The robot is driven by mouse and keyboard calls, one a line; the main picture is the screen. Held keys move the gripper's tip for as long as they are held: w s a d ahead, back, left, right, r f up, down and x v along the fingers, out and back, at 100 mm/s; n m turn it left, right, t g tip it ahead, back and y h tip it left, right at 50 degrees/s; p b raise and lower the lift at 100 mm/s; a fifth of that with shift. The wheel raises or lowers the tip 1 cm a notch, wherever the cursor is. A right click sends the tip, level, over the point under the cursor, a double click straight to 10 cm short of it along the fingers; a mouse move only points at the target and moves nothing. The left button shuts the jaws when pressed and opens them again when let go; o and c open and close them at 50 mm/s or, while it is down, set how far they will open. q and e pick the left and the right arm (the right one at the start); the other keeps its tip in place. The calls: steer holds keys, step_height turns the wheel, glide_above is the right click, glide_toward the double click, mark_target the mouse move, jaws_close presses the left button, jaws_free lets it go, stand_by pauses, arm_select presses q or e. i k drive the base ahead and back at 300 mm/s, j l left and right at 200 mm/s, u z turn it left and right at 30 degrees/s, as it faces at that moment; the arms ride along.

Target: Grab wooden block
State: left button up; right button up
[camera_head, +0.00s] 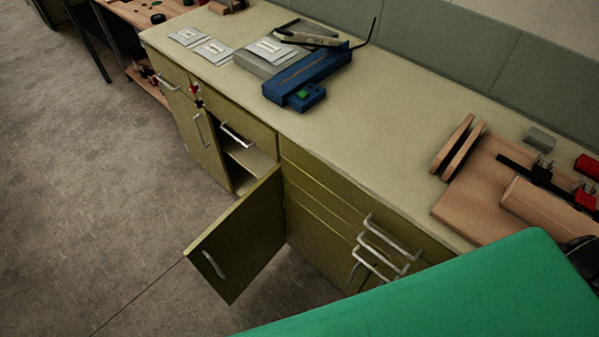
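A long wooden block (548,208) lies on a light wooden board (464,208) at the right end of the counter, next to dark bars with red parts. Two thin upright wooden pieces (459,147) stand at the board's left edge. A small brown object (228,5) sits at the far back left of the counter; I cannot tell whether it is a wooden block. Neither of my grippers is in view.
The olive counter (365,130) has a clear middle. A blue machine (304,78) and papers (212,51) lie at its left. A cabinet door (237,240) stands open over the floor. A large green surface (460,295) covers the bottom right.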

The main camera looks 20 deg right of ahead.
mark_target(522, 197)
steer(key=z, duration=2.35)
